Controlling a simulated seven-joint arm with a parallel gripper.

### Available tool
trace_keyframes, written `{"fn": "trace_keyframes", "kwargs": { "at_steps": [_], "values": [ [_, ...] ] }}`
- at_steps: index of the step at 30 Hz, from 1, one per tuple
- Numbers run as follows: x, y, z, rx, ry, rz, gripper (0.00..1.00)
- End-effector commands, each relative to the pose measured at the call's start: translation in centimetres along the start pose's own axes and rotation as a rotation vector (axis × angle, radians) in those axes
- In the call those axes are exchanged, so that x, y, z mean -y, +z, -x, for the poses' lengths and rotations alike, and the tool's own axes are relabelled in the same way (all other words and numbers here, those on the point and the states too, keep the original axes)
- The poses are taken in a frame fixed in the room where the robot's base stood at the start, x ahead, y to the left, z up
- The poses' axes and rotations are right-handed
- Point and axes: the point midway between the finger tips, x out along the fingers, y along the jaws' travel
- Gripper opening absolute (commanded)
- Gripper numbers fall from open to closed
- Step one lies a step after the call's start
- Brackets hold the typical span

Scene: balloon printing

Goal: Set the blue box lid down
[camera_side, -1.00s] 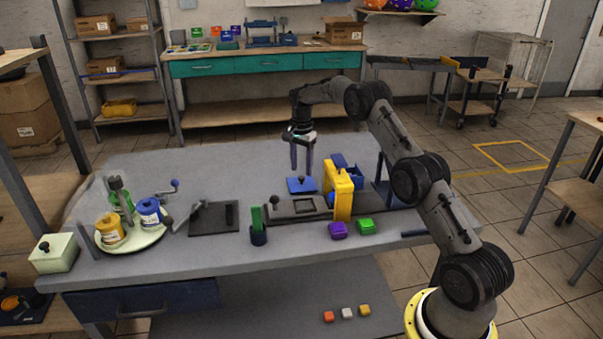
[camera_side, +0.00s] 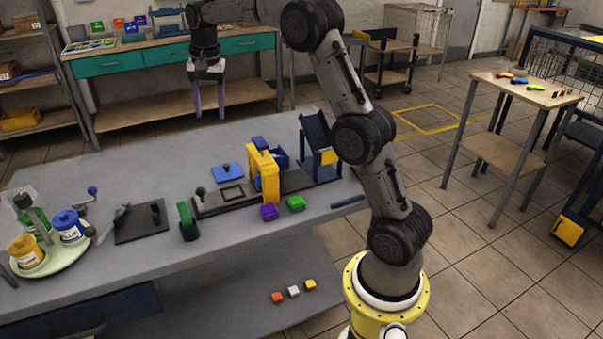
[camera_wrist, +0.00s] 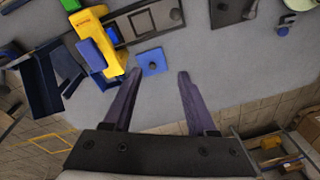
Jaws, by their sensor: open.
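The blue box lid (camera_side: 227,173) is a flat blue square with a dark knob on top. It lies flat on the grey table, behind the dark base with the square frame. It also shows in the wrist view (camera_wrist: 153,62), beyond my fingertips and apart from them. My gripper (camera_side: 209,112) is open and empty, raised well above the table's back edge. Its two purple-grey fingers (camera_wrist: 158,75) are spread wide in the wrist view. An open blue box (camera_side: 277,158) stands behind the yellow press, partly hidden by it.
The yellow press (camera_side: 265,172) stands right of the lid, with a dark blue chute (camera_side: 318,145) further right. Ink jars stand on a round tray (camera_side: 72,258) at left. The back left table is clear.

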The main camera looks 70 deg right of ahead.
Motion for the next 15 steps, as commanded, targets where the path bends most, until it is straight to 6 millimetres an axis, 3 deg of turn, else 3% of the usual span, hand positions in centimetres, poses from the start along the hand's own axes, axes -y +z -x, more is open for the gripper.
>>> {"fn": "trace_keyframes", "kwargs": {
  "at_steps": [1, 6, 10, 15],
  "values": [
    [-0.5, 2.1, 1.9, -0.014, -0.019, 0.063, 0.57],
    [-3.2, 8.4, 5.9, -0.060, -0.073, 0.284, 0.57],
    [-6.1, 13.1, 7.8, -0.099, -0.113, 0.451, 0.57],
    [-10.8, 19.0, 8.7, -0.154, -0.161, 0.668, 0.57]
  ]
}}
